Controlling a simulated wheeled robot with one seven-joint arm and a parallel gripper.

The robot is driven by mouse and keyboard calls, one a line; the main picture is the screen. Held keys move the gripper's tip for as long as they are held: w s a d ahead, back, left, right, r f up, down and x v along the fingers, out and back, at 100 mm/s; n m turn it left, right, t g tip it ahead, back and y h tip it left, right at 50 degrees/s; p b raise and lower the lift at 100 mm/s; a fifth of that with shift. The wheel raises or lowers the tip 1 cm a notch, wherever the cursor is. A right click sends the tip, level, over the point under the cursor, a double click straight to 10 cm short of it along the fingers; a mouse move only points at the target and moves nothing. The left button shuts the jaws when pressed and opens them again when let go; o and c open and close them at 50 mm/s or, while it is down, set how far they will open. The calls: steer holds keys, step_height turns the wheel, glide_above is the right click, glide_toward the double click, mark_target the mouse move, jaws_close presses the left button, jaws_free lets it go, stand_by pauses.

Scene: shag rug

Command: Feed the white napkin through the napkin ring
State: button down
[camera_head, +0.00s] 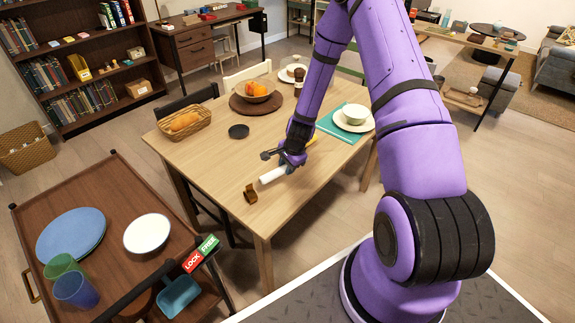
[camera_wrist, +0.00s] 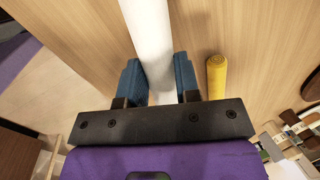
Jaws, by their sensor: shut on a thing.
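The white napkin (camera_head: 273,175) is rolled into a tube above or on the near part of the wooden table. My gripper (camera_head: 287,167) is shut on it. In the wrist view the white napkin (camera_wrist: 150,40) runs between the two blue fingers (camera_wrist: 160,85) and out past the top edge. The napkin ring (camera_head: 250,194), brown, stands on the table near its front left corner, just beyond the napkin's free end and apart from it. The ring does not show in the wrist view. Whether the napkin touches the table is unclear.
A yellow rolled napkin (camera_wrist: 216,77) lies right of my gripper in the wrist view. A black coaster (camera_head: 238,131), a bread basket (camera_head: 184,122) and a fruit bowl (camera_head: 255,90) stand farther back. A cart (camera_head: 110,190) stands left.

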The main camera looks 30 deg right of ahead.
mark_target(259, 197)
steer(key=shift+s+a+f, duration=0.1)
steer(key=shift+a+f, duration=0.2)
steer(key=shift+f, duration=0.65)
steer(key=shift+a+f, duration=0.25)
steer(key=shift+f, duration=0.7)
steer(key=shift+s+a, duration=0.2)
steer(key=shift+a, duration=1.65)
steer(key=shift+s+a, duration=0.2)
steer(key=shift+a, duration=1.65)
steer(key=shift+s+a, duration=0.2)
steer(key=shift+a, duration=1.65)
steer(key=c, duration=0.9)
jaws_free()
steer(key=shift+r, duration=0.15)
steer(key=shift+o, duration=0.7)
steer(key=shift+s+r, duration=0.1)
steer(key=shift+r, duration=0.15)
steer(key=v, duration=1)
